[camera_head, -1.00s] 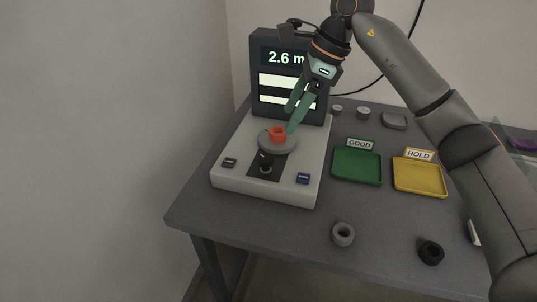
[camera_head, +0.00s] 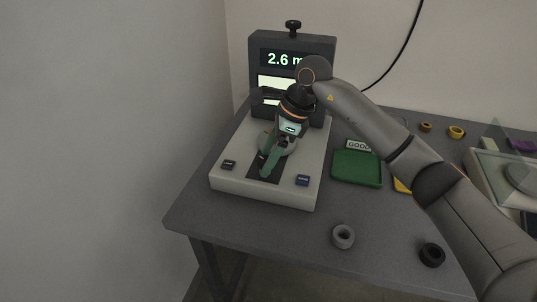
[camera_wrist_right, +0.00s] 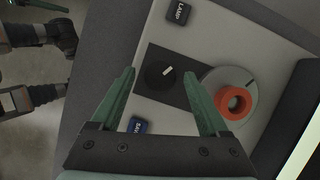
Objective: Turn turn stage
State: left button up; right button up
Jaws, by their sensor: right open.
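The turn stage is a round grey disc (camera_wrist_right: 258,92) on the pale instrument base (camera_head: 225,184). An orange ring (camera_wrist_right: 236,103) sits on it. In the head view my right gripper covers most of the stage and the ring. A black round knob (camera_wrist_right: 160,76) with a white mark lies in front of the stage on a dark strip. My right gripper (camera_head: 268,172) points down over that strip, open and empty. In the right wrist view (camera_wrist_right: 160,72) the knob appears between its fingertips; contact cannot be told. A green finger of my left gripper (camera_wrist_right: 42,5) shows at that view's top left.
The display (camera_head: 282,60) behind the base reads 2.6, with its unit partly hidden. A LAMP button (camera_wrist_right: 178,12) and a blue button (camera_head: 303,180) flank the strip. A green tray (camera_head: 357,169) stands right of the base. A grey ring (camera_head: 343,236) and black ring (camera_head: 431,254) lie in front.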

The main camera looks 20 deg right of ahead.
grip_shut()
dwell(0.6)
